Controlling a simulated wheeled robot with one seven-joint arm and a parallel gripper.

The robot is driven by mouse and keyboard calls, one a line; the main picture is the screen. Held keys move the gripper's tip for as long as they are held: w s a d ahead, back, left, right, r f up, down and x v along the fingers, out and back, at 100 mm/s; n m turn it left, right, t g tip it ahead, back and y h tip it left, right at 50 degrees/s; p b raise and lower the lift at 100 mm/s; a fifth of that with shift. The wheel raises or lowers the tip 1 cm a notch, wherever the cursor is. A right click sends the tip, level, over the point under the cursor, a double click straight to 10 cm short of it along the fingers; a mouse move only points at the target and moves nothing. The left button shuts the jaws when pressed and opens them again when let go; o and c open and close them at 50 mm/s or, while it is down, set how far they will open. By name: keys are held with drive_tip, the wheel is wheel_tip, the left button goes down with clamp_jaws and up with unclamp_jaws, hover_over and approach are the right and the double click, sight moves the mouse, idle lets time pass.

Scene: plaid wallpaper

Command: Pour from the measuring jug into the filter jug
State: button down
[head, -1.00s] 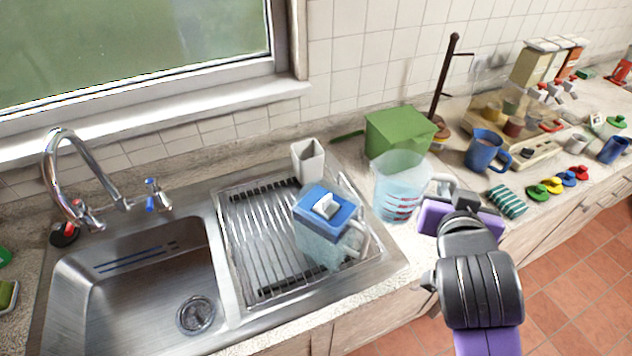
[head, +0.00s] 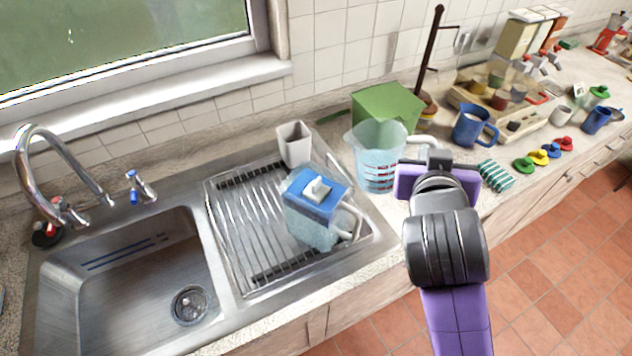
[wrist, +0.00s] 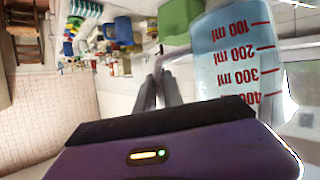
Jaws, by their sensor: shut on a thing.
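The measuring jug (head: 375,160) is clear with red marks and holds pale blue liquid. It looks upright, right of the drainer, and its marked wall fills the upper right of the wrist view (wrist: 235,50). My gripper (head: 428,160) is shut on the jug's handle, at the jug's right side; the fingers (wrist: 167,88) show at the handle in the wrist view. The filter jug (head: 312,225) has a blue lid with a white knob and stands on the ribbed drainer, left of the measuring jug. Its handle points right. Whether the measuring jug touches the counter is unclear.
A white cup (head: 294,144) stands behind the filter jug. A green box (head: 388,103) is behind the measuring jug. A blue mug (head: 472,127) and striped cloth (head: 495,175) lie to the right. The sink (head: 150,270) is left, with a tap (head: 60,165).

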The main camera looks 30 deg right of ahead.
sight(416, 139)
drive_tip(key=shift+w+a+r+n+h+b, duration=0.3)
drive_tip(key=shift+a+n+b, duration=0.2)
drive_tip(key=shift+b, duration=0.45)
drive_tip(key=shift+w+a+r+n+b, duration=0.2)
drive_tip(key=shift+a+r+n+b, duration=0.15)
drive_tip(key=shift+b, duration=0.35)
drive_tip(key=shift+w+a+r+n+h+b, duration=0.2)
drive_tip(key=shift+a+r+n+h+b, duration=0.1)
drive_tip(key=shift+r+h+b, duration=0.25)
drive_tip(key=b, duration=0.1)
drive_tip(key=r+b, duration=0.1)
drive_tip(key=shift+w+a+n+b, duration=0.25)
drive_tip(key=shift+a+b, duration=0.15)
drive_tip(key=b, duration=0.1)
drive_tip(key=a+b, duration=0.1)
drive_tip(key=b, duration=0.1)
drive_tip(key=shift+w+r+n+h, duration=0.2)
drive_tip(key=shift+w+n+h, duration=0.05)
drive_tip(key=shift+n+h, duration=0.1)
drive_tip(key=shift+w+a+r+n+h+p, duration=0.3)
drive_tip(key=shift+a+r+n, duration=0.15)
drive_tip(key=shift+a+n, duration=0.1)
drive_tip(key=shift+w+a+r+n+h+p, duration=0.15)
drive_tip(key=shift+w+a+r+n+h, duration=0.1)
drive_tip(key=shift+a+r+n, duration=0.2)
drive_tip(key=shift+w+a+n+h, duration=0.2)
drive_tip(key=shift+a+n+h, duration=0.05)
drive_tip(key=shift+n, duration=0.1)
